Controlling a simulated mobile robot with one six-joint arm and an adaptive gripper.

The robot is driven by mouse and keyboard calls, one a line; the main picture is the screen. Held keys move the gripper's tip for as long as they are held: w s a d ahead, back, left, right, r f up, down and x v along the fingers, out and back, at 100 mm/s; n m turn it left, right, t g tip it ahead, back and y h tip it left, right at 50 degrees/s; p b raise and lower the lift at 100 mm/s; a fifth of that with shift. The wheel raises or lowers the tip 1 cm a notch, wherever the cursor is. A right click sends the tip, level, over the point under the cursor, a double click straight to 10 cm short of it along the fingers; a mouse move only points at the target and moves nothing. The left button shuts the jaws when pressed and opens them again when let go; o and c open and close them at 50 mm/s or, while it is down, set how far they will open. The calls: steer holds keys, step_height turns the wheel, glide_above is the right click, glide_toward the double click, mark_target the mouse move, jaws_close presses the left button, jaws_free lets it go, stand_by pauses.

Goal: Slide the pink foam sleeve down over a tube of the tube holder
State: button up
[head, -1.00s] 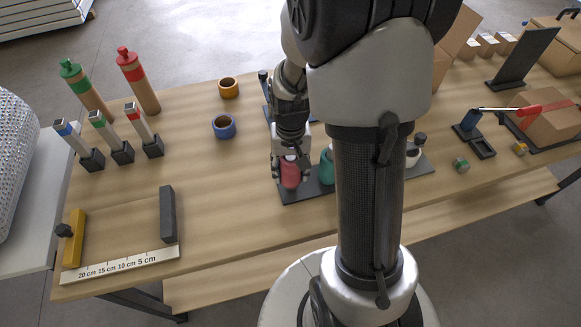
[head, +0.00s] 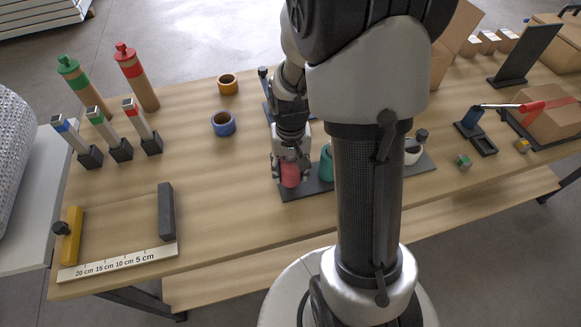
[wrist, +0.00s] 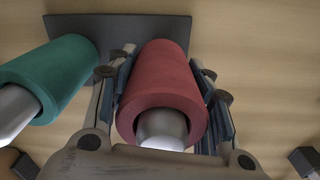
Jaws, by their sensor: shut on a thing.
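The pink foam sleeve (head: 290,173) stands upright on the dark base of the tube holder (head: 310,188), at its left end. In the wrist view the sleeve (wrist: 163,85) is around a pale tube (wrist: 163,130), whose rounded end shows at the sleeve's near opening. My gripper (wrist: 168,95) is shut on the sleeve, one finger along each side. The teal sleeve (wrist: 50,75) is around a neighbouring tube (wrist: 15,112), just left of my gripper. In the head view my arm hides part of the holder. Whether the pink sleeve touches the base cannot be told.
A blue tape roll (head: 223,123) and an orange one (head: 228,84) lie behind and left of my gripper. A dark block (head: 166,211) and a ruler strip (head: 118,263) are at the front left. The table between them and the holder is clear.

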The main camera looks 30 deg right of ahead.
steer(key=shift+f+b, duration=0.35)
steer(key=shift+f, duration=0.2)
steer(key=o, duration=0.9)
steer(key=shift+c, duration=0.2)
steer(key=o, duration=0.6)
steer(key=shift+c, duration=0.2)
steer(key=shift+r, duration=0.1)
step_height(320, 180, up, 7)
steer(key=p, duration=0.6)
